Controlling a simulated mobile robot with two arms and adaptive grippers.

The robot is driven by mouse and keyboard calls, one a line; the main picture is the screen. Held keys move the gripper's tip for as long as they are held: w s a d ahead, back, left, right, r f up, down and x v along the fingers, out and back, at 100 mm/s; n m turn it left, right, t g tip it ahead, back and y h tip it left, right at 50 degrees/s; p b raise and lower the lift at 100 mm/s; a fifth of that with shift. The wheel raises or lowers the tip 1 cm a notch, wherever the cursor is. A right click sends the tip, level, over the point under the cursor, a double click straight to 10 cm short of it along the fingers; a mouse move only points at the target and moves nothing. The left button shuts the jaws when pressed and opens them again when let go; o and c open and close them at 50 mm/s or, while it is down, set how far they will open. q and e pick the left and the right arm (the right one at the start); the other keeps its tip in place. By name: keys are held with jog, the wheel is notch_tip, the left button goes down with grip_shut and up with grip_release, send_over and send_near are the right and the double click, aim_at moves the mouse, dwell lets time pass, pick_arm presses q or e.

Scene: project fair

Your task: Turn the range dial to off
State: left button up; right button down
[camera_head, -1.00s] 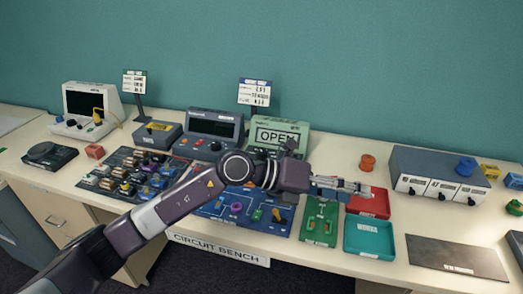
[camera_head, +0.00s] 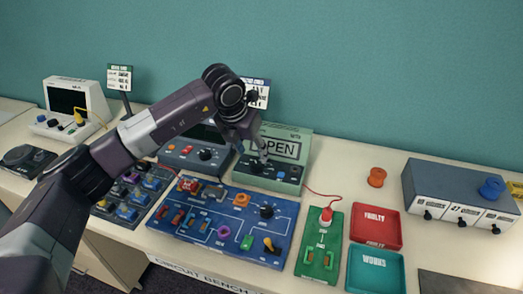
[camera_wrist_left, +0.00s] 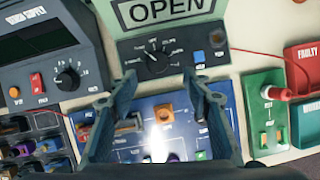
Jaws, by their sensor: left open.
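The range dial (camera_wrist_left: 157,58) is a black round knob on the dark front panel of a green meter (camera_head: 303,133). The meter's display reads OPEN. Small marks ring the dial; I cannot read clearly which one its pointer faces. My left gripper (camera_wrist_left: 161,85) is open and empty, its two fingers spread on either side of the dial's line, just in front of the panel. In the head view the left gripper (camera_head: 262,158) hangs down over the meter's panel and partly hides the dial. No contact with the dial shows. My right gripper is out of view.
A blue circuit board (camera_head: 210,237) lies in front of the meter. A grey power supply (camera_wrist_left: 50,75) stands to its left. A red probe (camera_head: 326,216) stands on a green board (camera_head: 310,262), its red lead running to the meter. Red (camera_head: 375,219) and teal trays (camera_head: 375,284) lie right.

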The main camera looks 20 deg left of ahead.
aim_at(257, 164)
pick_arm(q)
jog(key=shift+w+a+f, duration=0.2)
jog(key=shift+w+f, duration=0.05)
jog(key=shift+w, duration=0.4)
jog(key=x, duration=0.1)
jog(key=p+x, duration=0.2)
jog(key=x, duration=0.1)
jog(key=shift+s+d+f, duration=0.1)
jog(key=shift+s+f, duration=0.1)
jog(key=shift+s, duration=0.1)
jog(key=shift+x, duration=1)
jog(key=shift+w+f, duration=0.15)
jog(key=shift+w, duration=0.05)
jog(key=c, duration=1.1)
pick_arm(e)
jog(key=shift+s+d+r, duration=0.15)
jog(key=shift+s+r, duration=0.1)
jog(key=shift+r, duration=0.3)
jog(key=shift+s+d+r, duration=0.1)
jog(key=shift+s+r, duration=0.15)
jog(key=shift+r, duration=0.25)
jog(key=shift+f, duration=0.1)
